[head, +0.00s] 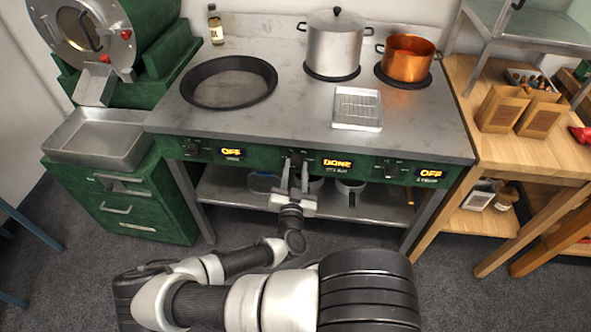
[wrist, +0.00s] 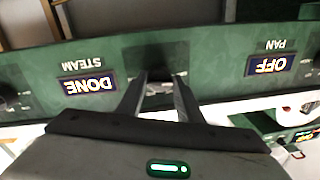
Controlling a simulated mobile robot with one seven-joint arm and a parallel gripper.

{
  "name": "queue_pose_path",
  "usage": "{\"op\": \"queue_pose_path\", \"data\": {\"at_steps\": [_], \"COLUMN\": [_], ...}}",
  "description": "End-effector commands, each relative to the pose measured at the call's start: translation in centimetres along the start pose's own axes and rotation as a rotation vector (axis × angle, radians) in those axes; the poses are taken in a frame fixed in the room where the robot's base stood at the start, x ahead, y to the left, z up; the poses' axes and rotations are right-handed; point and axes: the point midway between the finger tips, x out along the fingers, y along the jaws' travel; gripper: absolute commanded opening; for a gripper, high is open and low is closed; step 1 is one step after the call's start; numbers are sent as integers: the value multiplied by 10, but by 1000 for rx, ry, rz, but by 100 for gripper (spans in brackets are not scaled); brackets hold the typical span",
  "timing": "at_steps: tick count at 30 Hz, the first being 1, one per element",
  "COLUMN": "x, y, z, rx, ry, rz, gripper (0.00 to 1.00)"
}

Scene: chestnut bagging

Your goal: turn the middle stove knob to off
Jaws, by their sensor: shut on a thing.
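The middle stove knob (head: 296,156) is a dark knob on the green front panel (head: 263,155) of the stove. The display just right of it reads DONE (head: 337,163); in the wrist view this lit display (wrist: 87,85) is upside down and labelled STEAM. My gripper (head: 295,166) reaches up to the panel and is shut on the middle knob. In the wrist view its two fingers (wrist: 159,80) stand on either side of the dark knob, which they partly hide. The knob's exact angle cannot be told.
The left knob (head: 193,147) and right knob (head: 391,169) have displays reading OFF. On the stovetop are a black pan (head: 229,82), a steel pot (head: 334,45), a copper pot (head: 407,58) and a small metal tray (head: 357,108). A shelf with pots lies below the panel.

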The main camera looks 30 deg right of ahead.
Motion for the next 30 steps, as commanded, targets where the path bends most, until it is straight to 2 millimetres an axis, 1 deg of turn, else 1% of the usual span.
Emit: {"op": "queue_pose_path", "data": {"at_steps": [1, 7, 20, 21, 23, 24, 30], "x": [-1, -1, -1, -1, -1, -1, 0], "y": [3, 3, 4, 4, 4, 4, 2], "z": [3, 2, 2, 2, 2, 1, 0], "rx": [-17, -55, -64, -64, -63, -62, -60], "ry": [-7, -10, -10, -10, -9, -8, -6], "rz": [6, 8, 10, 10, 9, 8, 5], "gripper": [10, 10, 10, 38, 48, 50, 50]}}
